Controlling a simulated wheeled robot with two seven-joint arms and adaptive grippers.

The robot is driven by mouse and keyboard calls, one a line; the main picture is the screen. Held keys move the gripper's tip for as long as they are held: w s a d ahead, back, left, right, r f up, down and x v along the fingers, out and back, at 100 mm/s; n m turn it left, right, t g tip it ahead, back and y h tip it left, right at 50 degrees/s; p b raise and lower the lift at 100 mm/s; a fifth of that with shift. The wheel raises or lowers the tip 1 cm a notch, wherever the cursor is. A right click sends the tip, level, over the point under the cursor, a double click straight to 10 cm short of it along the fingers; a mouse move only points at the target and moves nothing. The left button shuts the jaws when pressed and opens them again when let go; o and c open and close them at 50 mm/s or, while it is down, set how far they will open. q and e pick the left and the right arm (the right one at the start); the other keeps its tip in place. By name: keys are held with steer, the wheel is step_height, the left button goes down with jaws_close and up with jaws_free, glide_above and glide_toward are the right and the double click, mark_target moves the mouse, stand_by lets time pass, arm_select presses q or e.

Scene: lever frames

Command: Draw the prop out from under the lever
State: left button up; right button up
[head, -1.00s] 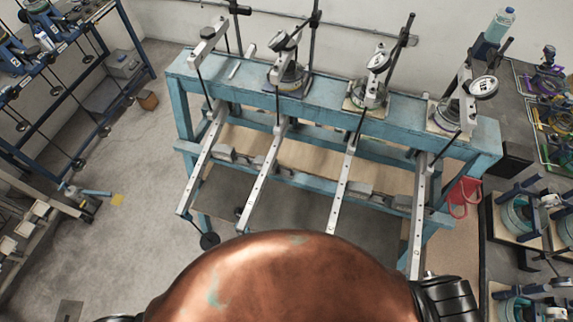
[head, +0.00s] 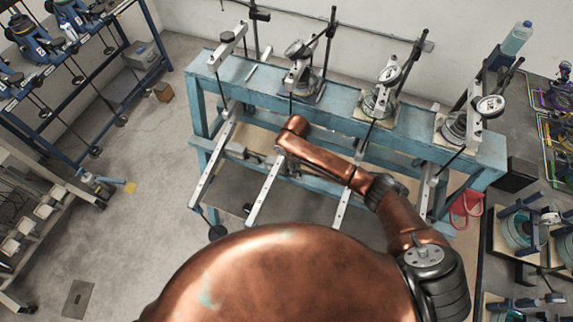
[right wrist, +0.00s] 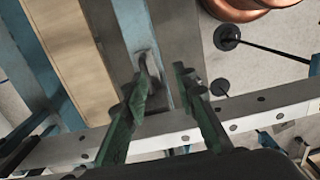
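Several grey lever bars, among them the left one (head: 215,165), the second (head: 266,190) and the third (head: 343,205), slope forward from the blue bench frame (head: 240,75). A grey block (head: 236,150) sits near the left lever; I cannot tell which piece is the prop. My right arm reaches over the bench to the second lever, hiding its fingers in the head view. In the right wrist view my right gripper (right wrist: 162,76) is open, with a lever bar (right wrist: 262,120) crossing behind its fingers. A dark hooked piece (right wrist: 147,65) shows near the left fingertip. My left gripper is out of view.
Dial gauges, including one (head: 300,50) at the back, stand along the bench top. Round black weights, such as one (head: 217,232), hang at the front. A red item (head: 466,207) is by the right leg. The floor (head: 130,240) at left is largely clear.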

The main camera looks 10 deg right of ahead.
mark_target(284, 168)
steer(key=shift+t, duration=0.3)
steer(key=w+r, duration=0.2)
steer(key=r, duration=0.1)
steer(key=shift+w+d+r, duration=0.1)
steer(key=shift+w+r, duration=0.15)
step_height(284, 168, down, 8)
steer(key=shift+w+r+p, duration=0.1)
steer(key=shift+r+p, duration=0.15)
steer(key=shift+p, duration=0.1)
steer(key=shift+c, duration=0.2)
jaws_close()
